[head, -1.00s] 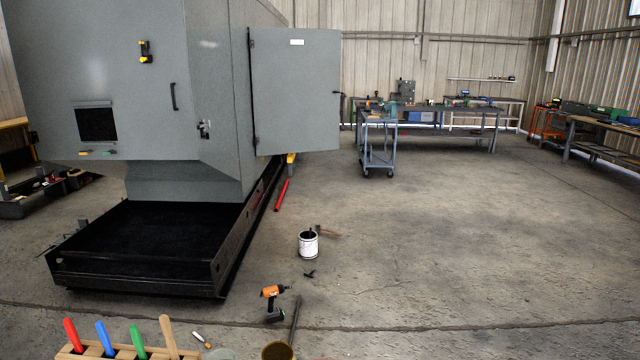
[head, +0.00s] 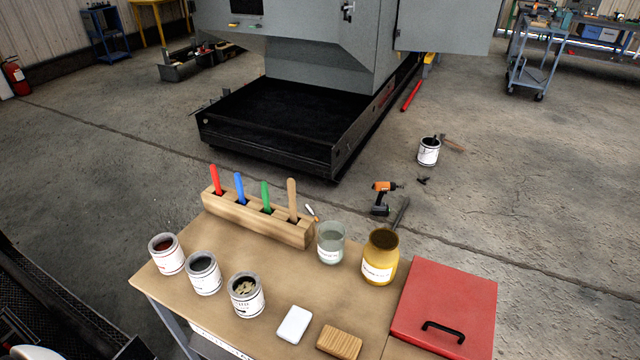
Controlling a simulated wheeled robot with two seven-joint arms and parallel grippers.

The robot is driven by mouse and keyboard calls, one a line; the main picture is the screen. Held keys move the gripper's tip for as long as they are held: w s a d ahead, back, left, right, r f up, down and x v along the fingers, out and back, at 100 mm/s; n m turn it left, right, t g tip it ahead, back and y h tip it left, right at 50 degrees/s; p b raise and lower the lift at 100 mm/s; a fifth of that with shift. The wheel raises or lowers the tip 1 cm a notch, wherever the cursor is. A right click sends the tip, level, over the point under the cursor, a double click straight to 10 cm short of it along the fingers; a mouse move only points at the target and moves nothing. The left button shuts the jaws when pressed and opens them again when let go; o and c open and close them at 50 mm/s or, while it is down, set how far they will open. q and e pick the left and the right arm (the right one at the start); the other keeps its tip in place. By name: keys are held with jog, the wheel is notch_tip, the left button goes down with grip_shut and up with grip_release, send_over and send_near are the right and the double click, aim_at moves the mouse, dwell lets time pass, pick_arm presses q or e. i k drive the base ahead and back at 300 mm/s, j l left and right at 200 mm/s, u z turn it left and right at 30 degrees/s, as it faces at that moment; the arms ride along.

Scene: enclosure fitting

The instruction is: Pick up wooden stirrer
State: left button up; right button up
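The wooden stirrer (head: 292,198) is a plain tan stick. It stands upright in the rightmost slot of a wooden block (head: 258,222) at the back of the workbench. A red stick (head: 214,180), a blue stick (head: 239,187) and a green stick (head: 265,195) stand in the other slots to its left. The lower end of the stirrer is hidden in the block. Neither of my grippers is in view.
The bench (head: 222,300) holds several small cans, a glass jar (head: 331,243), a yellow jar (head: 380,258), a white block (head: 294,324), a wooden block piece (head: 339,342) and a red box lid (head: 447,312) with a black handle. A grey machine with a black tray (head: 275,120) stands behind.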

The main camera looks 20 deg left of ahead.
aim_at(291, 183)
jog(key=u, duration=1.35)
